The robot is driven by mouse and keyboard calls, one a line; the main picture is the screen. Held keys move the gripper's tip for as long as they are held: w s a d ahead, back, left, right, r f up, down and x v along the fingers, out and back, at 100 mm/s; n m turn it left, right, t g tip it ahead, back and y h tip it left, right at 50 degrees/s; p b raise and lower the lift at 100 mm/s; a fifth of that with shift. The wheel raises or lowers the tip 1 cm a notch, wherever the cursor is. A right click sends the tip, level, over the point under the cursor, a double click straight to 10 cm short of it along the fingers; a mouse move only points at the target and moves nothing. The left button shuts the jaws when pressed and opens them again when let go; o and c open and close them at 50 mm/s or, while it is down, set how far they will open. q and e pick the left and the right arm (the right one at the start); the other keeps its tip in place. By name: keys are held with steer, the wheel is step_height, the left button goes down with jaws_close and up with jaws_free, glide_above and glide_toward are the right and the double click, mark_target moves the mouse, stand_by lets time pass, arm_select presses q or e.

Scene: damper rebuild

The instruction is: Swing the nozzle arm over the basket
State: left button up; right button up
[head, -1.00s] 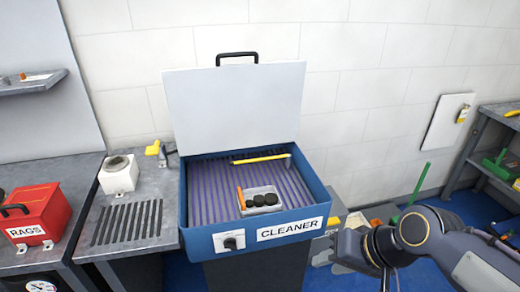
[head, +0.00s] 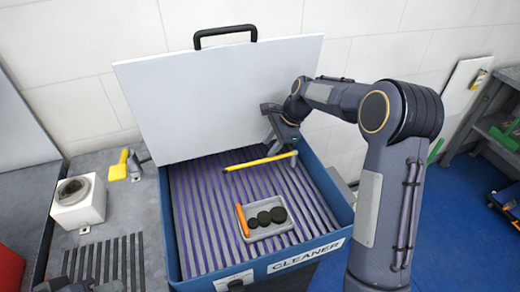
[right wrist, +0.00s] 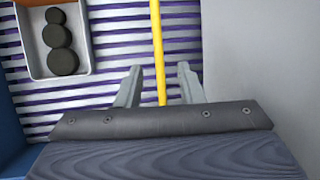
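My right gripper (head: 277,142) is over the tub's back right, near the nozzle arm. In the right wrist view its fingers (right wrist: 158,80) are open, with the yellow nozzle arm (right wrist: 157,45) between them; contact is not visible. A dark part of my left gripper (head: 88,284) shows at the bottom left; its fingers are unclear.
The cleaner's white lid (head: 220,100) stands open behind the tub. The tub's blue wall (head: 335,195) rises on the right. A white block (head: 78,203) and a yellow-handled tool (head: 119,167) are on the bench at left. The slats left of the basket are clear.

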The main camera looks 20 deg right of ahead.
mark_target(259, 161)
steer(key=x, duration=0.6)
steer(key=shift+a+f, duration=0.2)
steer(key=shift+f, duration=0.15)
jaws_close()
